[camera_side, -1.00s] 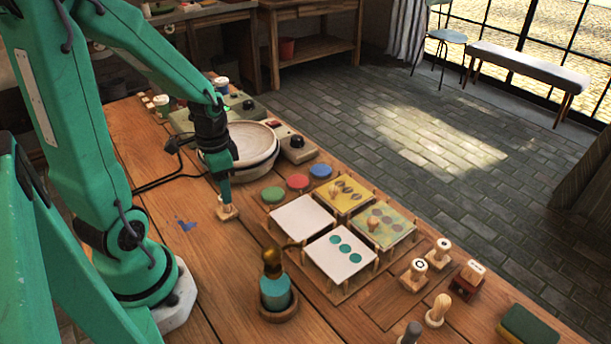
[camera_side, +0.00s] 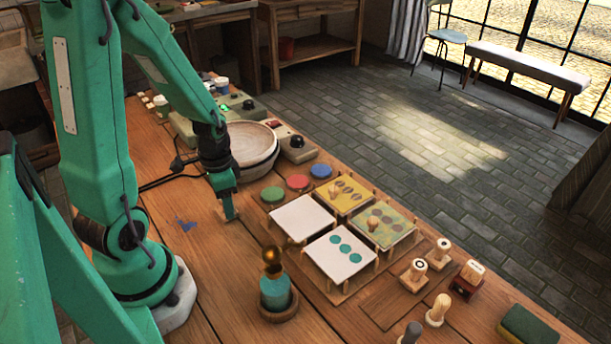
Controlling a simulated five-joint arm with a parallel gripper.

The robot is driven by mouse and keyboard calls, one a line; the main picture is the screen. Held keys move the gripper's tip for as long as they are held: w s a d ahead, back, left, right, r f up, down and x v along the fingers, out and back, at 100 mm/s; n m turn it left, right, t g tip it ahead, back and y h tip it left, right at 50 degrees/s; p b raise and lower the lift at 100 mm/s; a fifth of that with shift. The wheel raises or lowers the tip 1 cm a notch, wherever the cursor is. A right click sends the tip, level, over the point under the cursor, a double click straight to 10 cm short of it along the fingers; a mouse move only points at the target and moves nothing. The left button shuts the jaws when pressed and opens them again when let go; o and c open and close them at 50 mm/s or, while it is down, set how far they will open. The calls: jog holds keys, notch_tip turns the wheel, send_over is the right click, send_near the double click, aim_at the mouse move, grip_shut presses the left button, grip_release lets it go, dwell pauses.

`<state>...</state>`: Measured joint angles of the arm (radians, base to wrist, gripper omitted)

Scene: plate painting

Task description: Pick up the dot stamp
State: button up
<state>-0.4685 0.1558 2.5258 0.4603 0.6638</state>
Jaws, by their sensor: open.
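My gripper (camera_side: 229,212) is open and points down at the tabletop left of the plate rack. A white plate (camera_side: 341,251) with three teal dots and a blank white plate (camera_side: 302,218) sit on the rack. A yellow plate (camera_side: 347,195) and a green plate (camera_side: 384,227) stand behind.
Green, red and blue pads (camera_side: 297,182) lie behind the rack. A bowl (camera_side: 252,145) stands behind my gripper. A teal bottle (camera_side: 275,293) stands in front. Several stamps (camera_side: 438,311) and a sponge (camera_side: 529,325) are at the right. Bare wood lies left of the bottle.

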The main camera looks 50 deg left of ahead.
jog(key=c, duration=1)
jog(key=shift+r, duration=0.1)
jog(key=shift+c, duration=0.2)
jog(key=shift+r, duration=1.55)
jog(key=d+r, duration=0.7)
jog(key=d, duration=0.4)
jog(key=shift+s+d+r, duration=0.3)
jog(key=shift+s+r, duration=0.05)
jog(key=shift+s, duration=0.1)
